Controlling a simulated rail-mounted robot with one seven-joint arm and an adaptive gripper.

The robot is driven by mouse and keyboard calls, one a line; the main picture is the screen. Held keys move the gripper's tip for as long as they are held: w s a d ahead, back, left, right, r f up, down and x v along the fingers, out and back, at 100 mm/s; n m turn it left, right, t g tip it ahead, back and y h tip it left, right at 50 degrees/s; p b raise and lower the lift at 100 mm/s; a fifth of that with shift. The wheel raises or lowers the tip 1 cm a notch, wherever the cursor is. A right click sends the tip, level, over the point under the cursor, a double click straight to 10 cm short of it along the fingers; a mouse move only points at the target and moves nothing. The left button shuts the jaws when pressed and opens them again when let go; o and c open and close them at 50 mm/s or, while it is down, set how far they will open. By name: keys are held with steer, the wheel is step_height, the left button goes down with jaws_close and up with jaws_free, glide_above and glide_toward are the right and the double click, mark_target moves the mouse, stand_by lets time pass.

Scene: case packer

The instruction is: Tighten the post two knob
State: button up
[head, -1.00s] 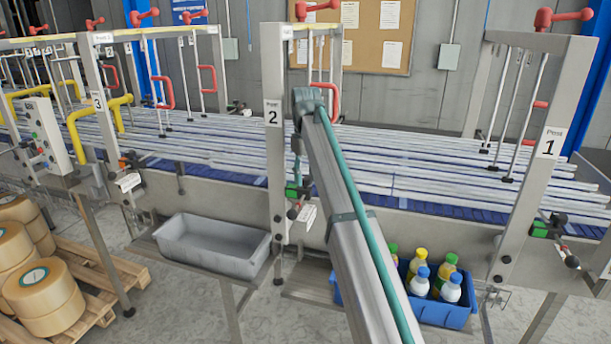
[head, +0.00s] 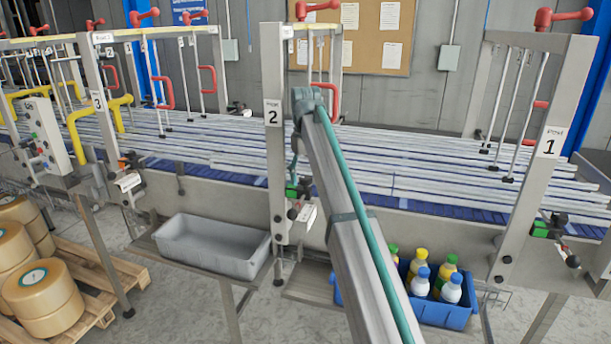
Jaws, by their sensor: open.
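The post two frame (head: 273,170) stands at the middle of the picture, with a "Post 2" label. Low on it is a clamp with a green part (head: 291,191) and a dark round knob (head: 292,213). A small white tag (head: 307,216) hangs beside the knob. My arm rises from the bottom and ends in a grey joint at the upper right of the post. My gripper does not show; it is hidden or out of the picture. I cannot tell how tight the knob is.
The post one frame (head: 548,150) stands right and the post three frame (head: 98,100) left, with similar clamps. Behind run conveyor rails (head: 400,165). Below are a grey tub (head: 212,250) and a blue crate (head: 440,311) of bottles. Tape rolls (head: 42,300) sit on a pallet at left.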

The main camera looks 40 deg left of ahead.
mark_target(305, 177)
step_height(305, 177, up, 8)
steer(key=shift+f, duration=0.2)
stand_by(0.4)
